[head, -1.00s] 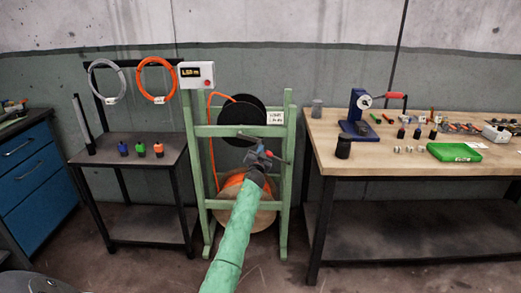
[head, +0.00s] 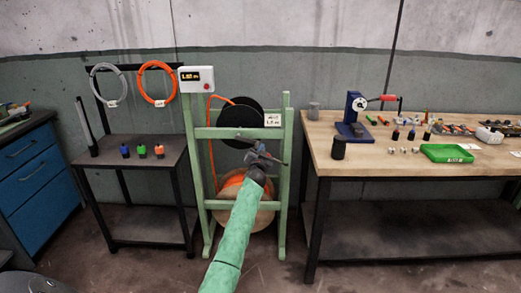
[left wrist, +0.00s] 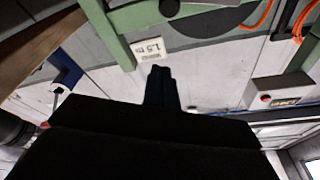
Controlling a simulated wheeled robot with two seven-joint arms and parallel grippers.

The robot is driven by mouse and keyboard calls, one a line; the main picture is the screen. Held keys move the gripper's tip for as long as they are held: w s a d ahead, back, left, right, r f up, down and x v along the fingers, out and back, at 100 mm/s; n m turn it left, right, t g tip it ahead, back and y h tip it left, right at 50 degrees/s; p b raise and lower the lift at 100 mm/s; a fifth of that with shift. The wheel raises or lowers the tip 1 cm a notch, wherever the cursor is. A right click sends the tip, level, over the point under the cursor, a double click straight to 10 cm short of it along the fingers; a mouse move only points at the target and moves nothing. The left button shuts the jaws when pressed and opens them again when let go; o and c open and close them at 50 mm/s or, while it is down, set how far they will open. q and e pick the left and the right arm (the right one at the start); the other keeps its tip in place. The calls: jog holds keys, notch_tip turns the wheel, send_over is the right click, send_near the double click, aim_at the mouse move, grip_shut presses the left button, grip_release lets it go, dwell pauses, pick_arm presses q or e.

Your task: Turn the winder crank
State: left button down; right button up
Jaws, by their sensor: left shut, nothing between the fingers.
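The winder is a green upright frame (head: 288,180) with a black reel (head: 240,116) at the top and an orange-wound spool (head: 232,217) below. My left gripper (head: 258,152) is in front of the frame, just under the black reel in the picture. Its fingers (left wrist: 161,86) are together and empty in the left wrist view, pointing towards the frame. A thin dark bar (head: 285,152) shows just right of the gripper; I cannot tell whether it is the crank. The gripper hides part of this area. My right gripper is not in view.
A white display box (head: 196,79) tops the frame's left post. A workbench (head: 400,172) with tools stands right, a dark side table (head: 130,150) left.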

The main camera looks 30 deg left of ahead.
pick_arm(q)
jog(key=b+v, duration=0.1)
jog(key=v, duration=0.7)
jog(key=shift+f, duration=0.4)
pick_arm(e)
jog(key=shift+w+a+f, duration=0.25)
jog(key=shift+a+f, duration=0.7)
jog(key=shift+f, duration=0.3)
